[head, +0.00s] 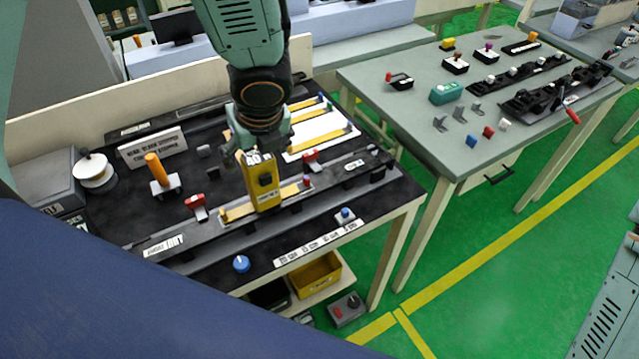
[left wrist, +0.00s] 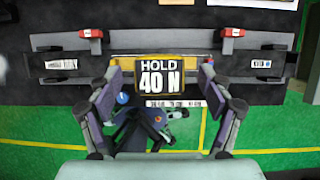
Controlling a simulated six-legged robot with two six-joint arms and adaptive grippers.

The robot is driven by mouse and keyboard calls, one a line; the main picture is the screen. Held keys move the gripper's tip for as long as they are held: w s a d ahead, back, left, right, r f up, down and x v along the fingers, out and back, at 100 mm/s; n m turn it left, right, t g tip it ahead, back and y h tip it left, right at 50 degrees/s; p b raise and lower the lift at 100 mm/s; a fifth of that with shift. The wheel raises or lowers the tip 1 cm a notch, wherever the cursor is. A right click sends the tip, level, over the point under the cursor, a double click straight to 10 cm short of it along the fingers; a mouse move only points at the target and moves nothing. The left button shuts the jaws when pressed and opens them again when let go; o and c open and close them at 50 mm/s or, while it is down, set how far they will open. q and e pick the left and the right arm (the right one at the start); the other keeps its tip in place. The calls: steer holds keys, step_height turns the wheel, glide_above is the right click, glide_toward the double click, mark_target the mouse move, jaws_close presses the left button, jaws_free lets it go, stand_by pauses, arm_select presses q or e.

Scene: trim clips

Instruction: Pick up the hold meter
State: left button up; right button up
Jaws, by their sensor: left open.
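The hold meter (head: 263,184) is a yellow upright box with a dark display, standing at a yellow strip on the grey rail of the black bench. In the left wrist view its top display (left wrist: 162,81) reads "HOLD 40 N". My left gripper (head: 256,142) is above the meter, pointing down, with its fingers apart. In the left wrist view the open fingers (left wrist: 153,84) are on either side of the meter, with a gap showing on both sides. The meter's lower part is hidden in the wrist view. My right gripper is not in view.
Red clips (head: 196,203) sit along the rail on both sides of the meter. An orange-handled tool (head: 158,171), a white spool (head: 93,171) and a sign (head: 152,147) stand to the left. A second table (head: 400,95) with small parts is at the right, beyond a floor gap.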

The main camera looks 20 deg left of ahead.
arm_select(q)
steer(key=shift+w+f, duration=0.1)
steer(key=shift+f, duration=0.15)
steer(key=b+x, duration=0.2)
steer(key=x, duration=0.1)
steer(key=b+x, duration=0.1)
steer(key=shift+s+a+f+b, duration=0.15)
steer(key=shift+s+f+b, duration=0.1)
steer(key=shift+b, duration=0.05)
steer(key=shift+w+f, duration=0.2)
steer(key=shift+w, duration=0.05)
steer(key=shift+s, duration=0.1)
steer(key=c, duration=1.2)
steer(key=shift+r, duration=0.1)
